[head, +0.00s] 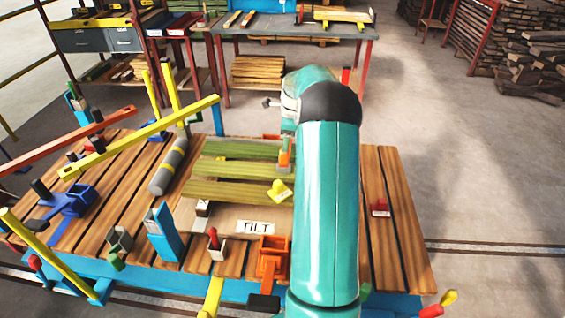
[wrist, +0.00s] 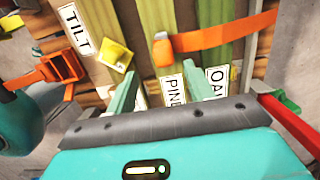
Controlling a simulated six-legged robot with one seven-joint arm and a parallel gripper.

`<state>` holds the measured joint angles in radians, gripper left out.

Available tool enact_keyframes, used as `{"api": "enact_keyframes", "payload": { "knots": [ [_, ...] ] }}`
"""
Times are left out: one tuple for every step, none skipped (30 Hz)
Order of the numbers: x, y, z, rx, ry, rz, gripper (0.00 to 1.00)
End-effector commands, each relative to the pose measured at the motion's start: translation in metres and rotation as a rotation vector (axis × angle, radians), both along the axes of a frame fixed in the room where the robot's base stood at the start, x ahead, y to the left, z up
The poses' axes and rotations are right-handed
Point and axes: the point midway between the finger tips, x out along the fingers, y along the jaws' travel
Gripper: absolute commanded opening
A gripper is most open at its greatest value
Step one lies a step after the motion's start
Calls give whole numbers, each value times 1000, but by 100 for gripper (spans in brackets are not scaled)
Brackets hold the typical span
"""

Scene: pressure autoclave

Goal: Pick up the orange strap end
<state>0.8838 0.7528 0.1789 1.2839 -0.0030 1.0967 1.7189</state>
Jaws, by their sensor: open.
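The orange strap (wrist: 215,39) runs across the green planks in the wrist view. Its blunt orange strap end (wrist: 162,50) lies toward the left of the strap, over a plank. In the head view a small orange piece, seemingly the strap end (head: 284,158), shows just left of my arm. My gripper (wrist: 167,80) is open and empty. Its two pale green fingers are spread on either side below the strap end in the wrist view, and the end appears beyond the fingertips, not between them. My arm hides the gripper and much of the strap in the head view.
Green planks (head: 240,169) lie on a slatted wooden table (head: 135,185). A yellow piece (wrist: 115,53) and the TILT label (wrist: 76,30) are left of the strap end. An orange buckle (head: 273,257) stands nearer. A yellow bar (head: 140,135) rises at left.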

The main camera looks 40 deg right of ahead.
Motion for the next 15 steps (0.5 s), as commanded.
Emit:
{"api": "enact_keyframes", "payload": {
  "knots": [
    [1, 0, -8, 1, 0, -1, 53],
    [1, 1, -11, 1, 0, -1, 53],
    [2, 1, -15, 1, -1, 0, 53],
    [3, 2, -17, 0, -1, 0, 53],
    [3, 2, -19, 0, -1, 0, 53],
    [4, 2, -21, 0, -1, 1, 53],
    [4, 2, -22, 0, -1, 1, 53],
    [5, 2, -24, 0, 0, 2, 53],
    [6, 2, -28, 1, 0, 2, 53],
    [7, 2, -31, 1, 0, 3, 53],
    [8, 3, -35, 2, -1, 4, 53],
    [9, 2, -41, 2, 0, 4, 53],
    [10, 2, -46, 2, 0, 4, 53],
    [11, 2, -51, 3, -1, 3, 53],
    [12, 2, -57, 3, 1, 3, 53]
  ]
}}
